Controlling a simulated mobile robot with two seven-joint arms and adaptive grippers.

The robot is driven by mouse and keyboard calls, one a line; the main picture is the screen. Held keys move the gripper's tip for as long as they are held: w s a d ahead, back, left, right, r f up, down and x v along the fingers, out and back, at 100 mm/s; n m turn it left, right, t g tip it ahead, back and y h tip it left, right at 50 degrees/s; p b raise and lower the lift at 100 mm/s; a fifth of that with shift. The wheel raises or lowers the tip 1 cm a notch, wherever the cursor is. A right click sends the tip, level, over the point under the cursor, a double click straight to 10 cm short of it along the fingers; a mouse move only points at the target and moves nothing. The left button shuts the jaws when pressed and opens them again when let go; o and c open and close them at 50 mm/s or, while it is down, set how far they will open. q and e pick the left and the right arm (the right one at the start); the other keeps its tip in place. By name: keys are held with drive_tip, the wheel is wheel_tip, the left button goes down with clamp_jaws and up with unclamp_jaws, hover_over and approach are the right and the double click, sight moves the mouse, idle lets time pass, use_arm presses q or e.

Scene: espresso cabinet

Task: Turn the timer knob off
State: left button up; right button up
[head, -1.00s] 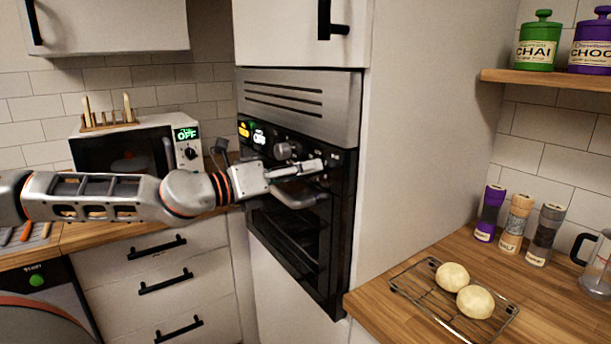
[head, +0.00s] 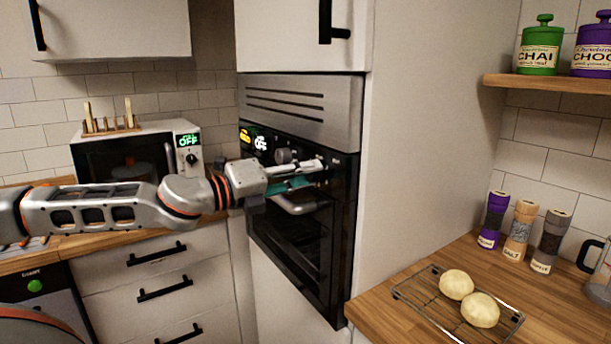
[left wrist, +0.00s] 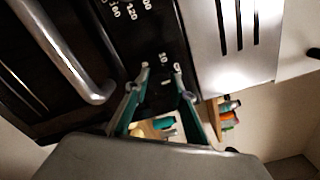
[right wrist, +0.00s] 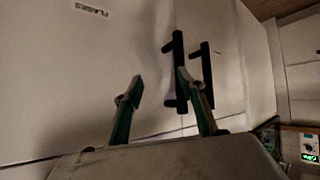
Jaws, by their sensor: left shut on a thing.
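The built-in oven's black control panel (head: 270,143) is in the middle of the head view. My left gripper (head: 323,168) reaches its right end from the left, with the fingers one above the other. In the left wrist view, the left fingertips (left wrist: 162,70) are at the panel beside white dial numbers. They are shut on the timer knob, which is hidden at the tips. Another knob (head: 284,155) shows just left of the fingers in the head view. My right gripper (right wrist: 159,82) is open and empty in the right wrist view, and out of the head view.
The oven handle (head: 298,205) runs just below my left gripper. A tall white cabinet side (head: 420,150) stands right of the oven. A microwave (head: 125,155) is at the left. A wire rack (head: 440,318) with two dough balls is on the right counter.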

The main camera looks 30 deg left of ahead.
sight(322, 124)
use_arm(q)
drive_tip(key=o, duration=1.1)
wheel_tip(322, 124, up, 9)
drive_tip(key=shift+d+f, duration=0.1)
drive_tip(key=shift+r, duration=0.65)
